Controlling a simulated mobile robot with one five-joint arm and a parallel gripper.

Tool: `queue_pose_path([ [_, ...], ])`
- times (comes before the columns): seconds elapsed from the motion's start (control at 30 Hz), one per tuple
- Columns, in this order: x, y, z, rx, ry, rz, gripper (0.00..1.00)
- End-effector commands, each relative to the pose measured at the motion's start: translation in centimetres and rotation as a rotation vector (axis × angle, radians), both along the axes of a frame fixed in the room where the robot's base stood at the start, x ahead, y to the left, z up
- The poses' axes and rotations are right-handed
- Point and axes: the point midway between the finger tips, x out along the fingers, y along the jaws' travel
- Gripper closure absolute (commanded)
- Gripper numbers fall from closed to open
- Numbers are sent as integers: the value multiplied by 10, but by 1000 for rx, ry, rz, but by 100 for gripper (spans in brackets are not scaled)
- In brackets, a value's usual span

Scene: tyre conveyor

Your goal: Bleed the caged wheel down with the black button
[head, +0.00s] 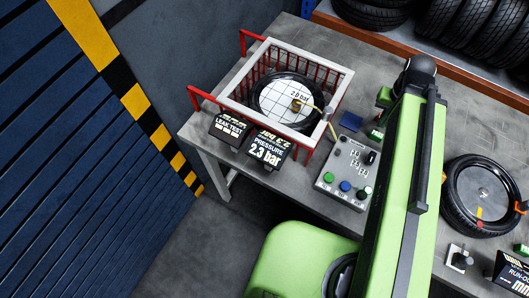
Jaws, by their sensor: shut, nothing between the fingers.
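The caged wheel (312,113) lies flat inside a cage with a pale rim (334,97) and red bars, on the grey table. A label on the wheel appears to read 2.0 bar. A hose with a brass-coloured end (297,105) runs from the wheel to the right. A grey control box (340,193) stands right of the cage. It has a green button (329,177), a blue button (346,186) and a black button (362,194) along its front. A black sign (267,149) reads PRESSURE 2.3 bar. My green arm rises right of the box; my gripper is not visible.
Another wheel (483,194) lies on the table at the right, beyond my arm. A small joystick-like box (459,257) stands in front of it. A LEAK TEST sign (230,129) is at the cage's front left. Tyres (460,30) fill a rack behind.

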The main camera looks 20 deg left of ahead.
Motion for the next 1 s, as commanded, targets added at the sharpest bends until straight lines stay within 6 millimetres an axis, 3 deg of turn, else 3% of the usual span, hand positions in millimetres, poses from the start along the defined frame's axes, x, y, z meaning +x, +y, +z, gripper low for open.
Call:
queue_pose_path([
  [0.73, 0, 0, 1, 0, 0, 0, 100],
  [1.0, 0, 0, 57, 0, 0, 0, 100],
])
